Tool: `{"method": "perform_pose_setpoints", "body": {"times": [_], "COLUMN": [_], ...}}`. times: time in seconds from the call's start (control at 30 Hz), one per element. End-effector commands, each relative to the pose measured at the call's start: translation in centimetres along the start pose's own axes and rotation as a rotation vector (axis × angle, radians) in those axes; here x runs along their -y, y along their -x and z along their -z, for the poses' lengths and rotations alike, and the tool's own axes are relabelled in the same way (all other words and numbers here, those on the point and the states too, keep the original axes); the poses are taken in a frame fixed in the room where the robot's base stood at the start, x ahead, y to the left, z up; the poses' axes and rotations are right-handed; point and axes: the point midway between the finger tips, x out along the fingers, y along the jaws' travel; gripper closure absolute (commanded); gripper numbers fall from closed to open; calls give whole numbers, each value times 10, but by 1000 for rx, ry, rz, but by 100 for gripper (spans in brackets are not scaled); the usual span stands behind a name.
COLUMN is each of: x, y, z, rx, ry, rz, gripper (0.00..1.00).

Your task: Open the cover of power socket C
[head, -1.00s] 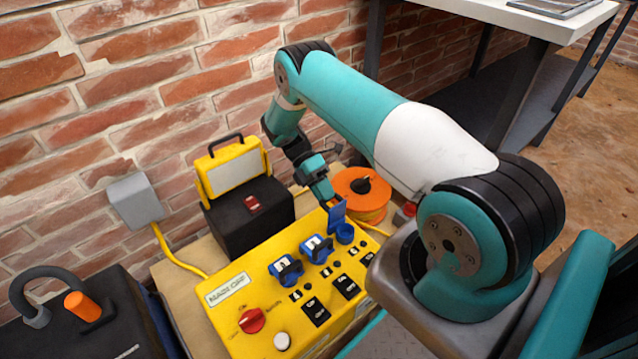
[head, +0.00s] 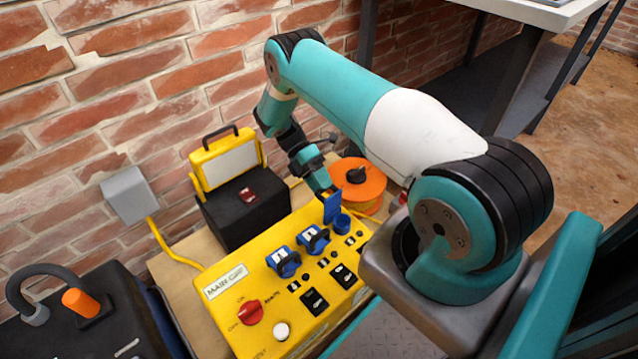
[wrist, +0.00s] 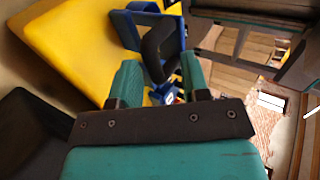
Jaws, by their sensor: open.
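The yellow power box (head: 225,305) has a row of three blue sockets along its top. The socket at the far right end, which I take for socket C (head: 342,224), has its blue cover (head: 333,206) standing up, with the round opening exposed. My gripper (head: 327,190) is just behind the raised cover, close to its upper edge. In the wrist view my gripper (wrist: 160,72) has its two teal fingers apart. A blue frame-like part (wrist: 126,30) with a dark centre lies beyond the tips. I cannot tell whether the fingers touch the cover.
The other two blue sockets, the middle one (head: 313,240) and the left one (head: 283,262), look closed. A red rotary switch (head: 249,313) is at the box's left. An orange cable reel (head: 360,181) and a black case (head: 243,209) stand behind the box, near the brick wall.

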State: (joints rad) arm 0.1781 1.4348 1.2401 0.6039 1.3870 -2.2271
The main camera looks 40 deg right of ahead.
Motion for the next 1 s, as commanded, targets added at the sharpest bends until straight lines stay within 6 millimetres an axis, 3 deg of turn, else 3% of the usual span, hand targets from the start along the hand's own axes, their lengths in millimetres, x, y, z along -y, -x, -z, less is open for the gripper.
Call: {"method": "perform_pose_setpoints", "body": {"times": [0.6,0.8,1.0], "x": [124,151,158], "y": [89,107,112], "z": [0,0,0], "rx": [3,3,3], "ry": [2,2,3], "rz": [-2,0,1], "gripper": [58,58,58]}}
